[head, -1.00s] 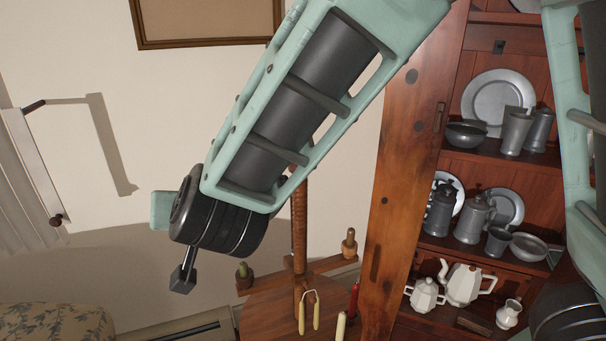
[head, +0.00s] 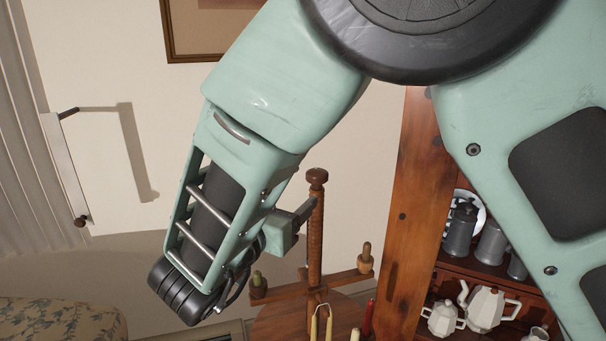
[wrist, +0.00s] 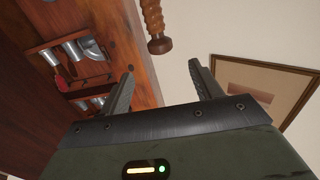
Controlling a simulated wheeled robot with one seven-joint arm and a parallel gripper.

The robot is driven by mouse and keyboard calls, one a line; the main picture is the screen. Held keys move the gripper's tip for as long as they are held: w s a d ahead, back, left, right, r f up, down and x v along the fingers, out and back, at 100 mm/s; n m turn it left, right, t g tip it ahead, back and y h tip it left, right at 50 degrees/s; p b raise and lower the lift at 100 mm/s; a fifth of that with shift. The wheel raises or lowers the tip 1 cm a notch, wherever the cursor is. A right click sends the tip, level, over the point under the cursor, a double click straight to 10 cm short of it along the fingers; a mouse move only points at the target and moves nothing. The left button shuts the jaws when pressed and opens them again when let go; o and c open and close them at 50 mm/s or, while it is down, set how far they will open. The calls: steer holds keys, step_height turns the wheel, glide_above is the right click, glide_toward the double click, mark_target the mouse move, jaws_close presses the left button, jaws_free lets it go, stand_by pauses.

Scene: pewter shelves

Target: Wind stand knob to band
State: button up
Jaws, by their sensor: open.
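The wooden stand (head: 316,240) has an upright threaded post with a turned knob (head: 317,177) at its top and a crossbar (head: 335,279) lower down. In the wrist view the knob (wrist: 159,46) sits at the end of the ribbed post (wrist: 152,18), just beyond the gap between my fingertips. My gripper (wrist: 162,68) is open and empty, and the fingers appear apart from the knob. In the head view my gripper (head: 306,210) is partly hidden, beside the post below the knob. I cannot make out a band on the post.
Candles (head: 368,317) stand or hang low around the stand. A wooden cupboard (head: 405,200) with pewter (head: 461,228) and white pots (head: 486,308) is at the right. A framed picture (head: 210,48) hangs behind. An upholstered seat (head: 62,318) is at lower left.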

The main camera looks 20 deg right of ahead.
mark_target(312, 180)
steer(key=p+x, duration=0.1)
steer(key=x, duration=1.1)
steer(key=shift+w+d, duration=0.15)
steer(key=shift+d, duration=0.05)
steer(key=c, duration=1)
